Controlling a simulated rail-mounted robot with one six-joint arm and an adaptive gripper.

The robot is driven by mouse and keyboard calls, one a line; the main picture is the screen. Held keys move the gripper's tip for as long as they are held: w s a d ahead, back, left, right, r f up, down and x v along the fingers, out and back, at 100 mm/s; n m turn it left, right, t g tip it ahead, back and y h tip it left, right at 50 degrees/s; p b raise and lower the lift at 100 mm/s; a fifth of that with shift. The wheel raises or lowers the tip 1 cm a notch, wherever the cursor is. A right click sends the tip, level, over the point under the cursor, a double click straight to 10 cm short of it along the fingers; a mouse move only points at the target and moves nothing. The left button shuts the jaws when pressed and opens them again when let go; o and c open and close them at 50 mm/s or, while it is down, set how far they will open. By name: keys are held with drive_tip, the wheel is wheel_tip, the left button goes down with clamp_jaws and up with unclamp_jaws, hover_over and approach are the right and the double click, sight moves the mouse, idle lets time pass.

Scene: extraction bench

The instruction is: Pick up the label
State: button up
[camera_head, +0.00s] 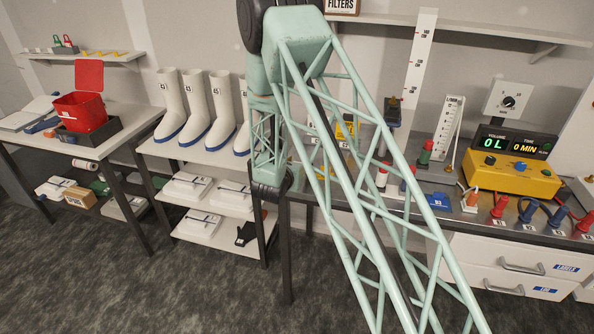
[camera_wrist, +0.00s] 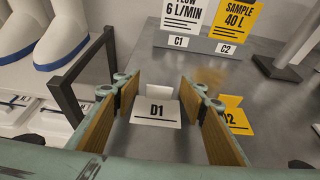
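A white label marked D1 (camera_wrist: 155,112) stands on the grey bench top in the wrist view, with a small upright tab at its back. My gripper (camera_wrist: 158,86) is open, with one wood-coloured finger pad on each side of the D1 label. Gaps show between the label and both pads, and nothing is held. A yellow label (camera_wrist: 236,116), its marking partly hidden but ending in 2, stands just right of the right finger. In the head view my arm hides the D1 label, and I cannot make out the gripper fingers.
Behind stand a white C1 card (camera_wrist: 181,18) and a yellow C2 card (camera_wrist: 241,22). White boots (camera_wrist: 58,30) stand on a shelf left of the bench edge. A yellow control box (camera_head: 510,175), a blue label (camera_head: 443,201) and colored plugs occupy the bench's right.

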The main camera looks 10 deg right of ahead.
idle(0.4)
drive_tip(key=c, duration=0.8)
drive_tip(key=shift+r, duration=0.1)
drive_tip(key=shift+r, duration=1.7)
drive_tip(key=s, duration=0.5)
drive_tip(key=s+r, duration=0.1)
drive_tip(key=s, duration=0.4)
drive_tip(key=s+a, duration=0.1)
drive_tip(key=s, duration=0.5)
drive_tip(key=shift+r, duration=0.2)
drive_tip(key=shift+r, duration=0.15)
drive_tip(key=shift+s+d+r+n+t+y, duration=0.15)
drive_tip(key=shift+r+n+y, duration=0.2)
drive_tip(key=shift+r, duration=0.5)
drive_tip(key=shift+d+r+n+t+y, duration=0.1)
drive_tip(key=shift+r+n+y, duration=0.2)
drive_tip(key=shift+r, duration=0.6)
drive_tip(key=shift+s+d+r+n+t+y, duration=0.15)
drive_tip(key=shift+r+n+y, duration=0.2)
drive_tip(key=shift+r, duration=0.5)
